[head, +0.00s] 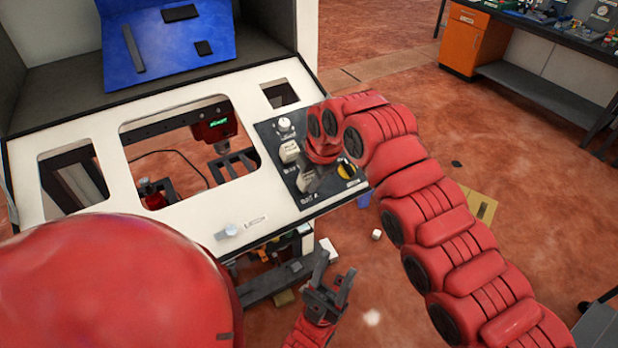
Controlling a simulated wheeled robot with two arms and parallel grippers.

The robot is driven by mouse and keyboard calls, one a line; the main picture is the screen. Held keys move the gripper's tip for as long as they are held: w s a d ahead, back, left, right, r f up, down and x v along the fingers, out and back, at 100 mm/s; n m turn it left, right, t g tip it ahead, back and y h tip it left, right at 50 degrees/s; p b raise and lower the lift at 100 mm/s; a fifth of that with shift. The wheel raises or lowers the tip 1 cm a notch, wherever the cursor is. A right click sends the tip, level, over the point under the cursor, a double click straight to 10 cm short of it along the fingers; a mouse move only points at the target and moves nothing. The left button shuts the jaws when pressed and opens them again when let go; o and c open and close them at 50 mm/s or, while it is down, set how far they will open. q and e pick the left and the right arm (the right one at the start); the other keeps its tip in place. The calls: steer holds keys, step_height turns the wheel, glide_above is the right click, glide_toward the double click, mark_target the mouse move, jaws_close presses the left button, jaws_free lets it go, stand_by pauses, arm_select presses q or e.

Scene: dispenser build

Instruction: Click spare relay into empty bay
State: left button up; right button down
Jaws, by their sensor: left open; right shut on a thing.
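My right gripper (315,183) is over the dark control panel (283,164) on the front of the white machine. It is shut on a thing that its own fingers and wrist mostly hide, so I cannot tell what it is. My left gripper (335,277) is low in front of the machine, pointing up, with its fingers apart and empty. The dark lower bay (280,262) under the white front shows small parts, partly hidden by my red body. I cannot pick out the spare relay or an empty bay.
The panel has white knobs (289,151) and a yellow-ringed knob (346,170). Cut-outs in the white front (205,207) show red and black mechanisms. A white block (328,249) and a small cube (376,234) are below the panel. Open reddish floor (540,200) lies right.

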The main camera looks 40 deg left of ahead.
steer(key=shift+a+f, duration=0.1)
steer(key=shift+f, duration=0.15)
stand_by(0.8)
stand_by(0.4)
jaws_free()
stand_by(0.4)
steer(key=shift+r, duration=0.1)
stand_by(0.3)
steer(key=shift+b+v, duration=0.3)
steer(key=shift+v, duration=2.55)
